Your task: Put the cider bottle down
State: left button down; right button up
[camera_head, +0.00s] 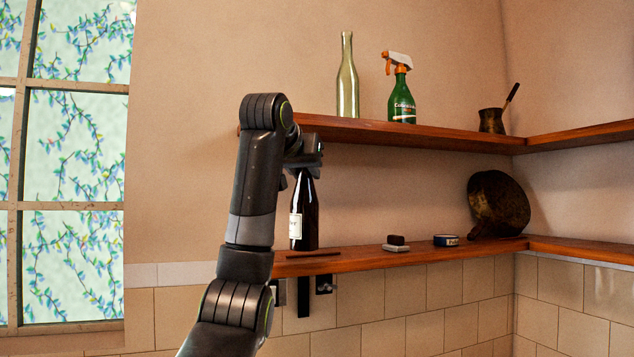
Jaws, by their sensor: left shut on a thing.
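A dark bottle with a pale label (309,218), which I take as the cider bottle, stands upright at the left end of the lower wooden shelf (360,260). Its base looks level with the shelf top, but I cannot tell if it touches. My left gripper (304,165) comes from above and is shut around the bottle's neck. The neck and top are hidden by the gripper. My right gripper is not in view.

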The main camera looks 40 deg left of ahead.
pick_arm(q)
jog(key=p+x, duration=0.6)
jog(key=x, duration=0.3)
jog(key=shift+w+a, duration=0.2)
jog(key=shift+w, duration=0.05)
jog(key=shift+d+f, duration=0.1)
jog(key=shift+f, duration=0.05)
jog(key=c, duration=1.1)
grip_release()
